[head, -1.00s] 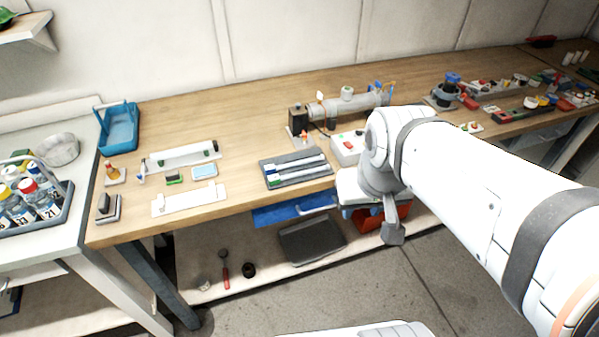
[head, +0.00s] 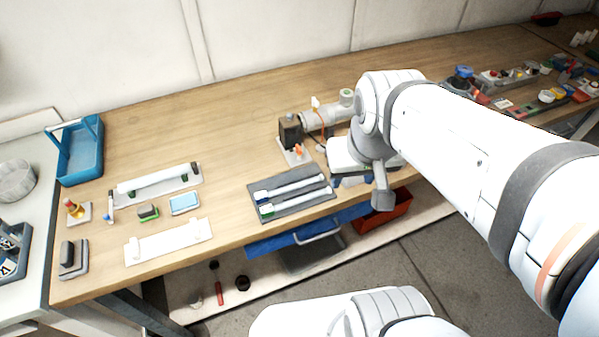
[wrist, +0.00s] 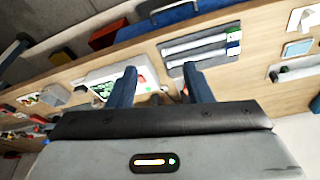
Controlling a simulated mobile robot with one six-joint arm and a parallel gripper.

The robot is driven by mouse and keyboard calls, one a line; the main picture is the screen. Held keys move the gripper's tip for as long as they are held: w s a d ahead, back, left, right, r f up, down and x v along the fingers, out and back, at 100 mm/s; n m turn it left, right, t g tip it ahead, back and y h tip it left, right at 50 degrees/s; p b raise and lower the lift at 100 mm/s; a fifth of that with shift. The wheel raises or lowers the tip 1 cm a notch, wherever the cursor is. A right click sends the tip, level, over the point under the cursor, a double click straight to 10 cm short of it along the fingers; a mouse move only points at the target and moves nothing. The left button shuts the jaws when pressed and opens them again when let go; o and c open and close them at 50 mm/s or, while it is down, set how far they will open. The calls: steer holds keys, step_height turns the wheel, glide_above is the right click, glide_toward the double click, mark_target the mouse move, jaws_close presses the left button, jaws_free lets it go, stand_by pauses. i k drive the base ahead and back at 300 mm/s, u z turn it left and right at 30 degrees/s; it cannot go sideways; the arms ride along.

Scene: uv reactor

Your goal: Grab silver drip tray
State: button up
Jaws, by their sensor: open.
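A round silver-grey pan (head: 16,181) sits on the pale side table at the left edge of the head view. A dark grey tray (head: 300,259) lies on the low shelf under the bench, partly hidden by a blue drawer-like part. I cannot tell for certain which of the two is the silver drip tray. My gripper shows in the wrist view (wrist: 162,85) with two dark blue fingers apart and nothing between them. It is over the front of the bench, near the white control box (wrist: 118,84), far from the pan. In the head view my wrist mostly hides it.
A grey holder with two white tubes (head: 291,190) lies near the bench's front edge. The blue part (head: 318,232) has a handle. A red bin (head: 385,212) stands below. A blue caddy (head: 81,150) and several small items stand on the left of the bench. Bare wood lies behind them.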

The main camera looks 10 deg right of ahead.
mark_target(297, 260)
steer(key=u, duration=1.5)
steer(key=k, duration=1.35)
steer(key=z, duration=0.45)
